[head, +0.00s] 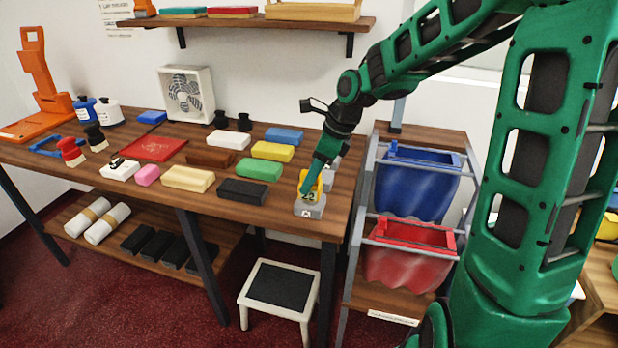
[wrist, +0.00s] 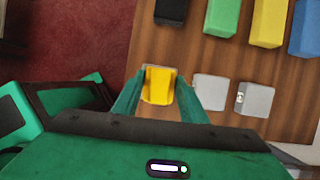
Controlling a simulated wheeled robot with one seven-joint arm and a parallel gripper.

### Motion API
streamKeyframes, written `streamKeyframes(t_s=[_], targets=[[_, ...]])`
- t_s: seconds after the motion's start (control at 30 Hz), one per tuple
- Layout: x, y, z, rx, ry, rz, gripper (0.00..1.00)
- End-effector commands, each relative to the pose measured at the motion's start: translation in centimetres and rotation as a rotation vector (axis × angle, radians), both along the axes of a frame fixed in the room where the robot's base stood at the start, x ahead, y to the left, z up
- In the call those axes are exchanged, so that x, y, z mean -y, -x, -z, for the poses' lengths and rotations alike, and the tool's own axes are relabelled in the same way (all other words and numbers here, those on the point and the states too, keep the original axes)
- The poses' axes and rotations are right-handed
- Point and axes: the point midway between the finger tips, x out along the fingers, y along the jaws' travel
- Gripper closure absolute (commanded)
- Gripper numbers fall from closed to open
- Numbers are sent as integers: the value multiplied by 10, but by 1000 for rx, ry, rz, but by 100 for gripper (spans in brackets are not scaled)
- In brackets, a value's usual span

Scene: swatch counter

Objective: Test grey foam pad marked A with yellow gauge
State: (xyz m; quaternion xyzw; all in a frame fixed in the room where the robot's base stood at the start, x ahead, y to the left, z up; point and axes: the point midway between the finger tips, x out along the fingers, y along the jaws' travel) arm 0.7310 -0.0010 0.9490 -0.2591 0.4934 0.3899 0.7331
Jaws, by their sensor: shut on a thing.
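The yellow gauge (head: 316,186) is between the fingers of my gripper (head: 308,184), which is shut on it. The gauge is upright with a dark number on its face, too small to read surely. The grey foam pad marked A (head: 309,207) lies at the front right of the counter, directly under the gauge. The gauge's lower end looks to be on the pad; I cannot tell how hard it presses. In the wrist view the gauge (wrist: 158,84) sits between the fingertips (wrist: 158,98) and hides the pad below.
Two more grey pads (wrist: 210,92) (wrist: 256,98) lie in a row beside the gauge. Black (head: 243,191), green (head: 259,168), yellow (head: 273,151) and blue (head: 284,136) blocks lie to the left. Blue (head: 425,155) and red (head: 412,232) bins stand right of the counter.

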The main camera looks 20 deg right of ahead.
Motion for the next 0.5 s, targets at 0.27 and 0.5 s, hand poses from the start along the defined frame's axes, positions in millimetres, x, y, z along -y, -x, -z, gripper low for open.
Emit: streamKeyframes(t_s=[0.27,0.5], targets=[[0,-1,-20,3,1,-1,79],[0,-1,-37,5,1,0,79]])
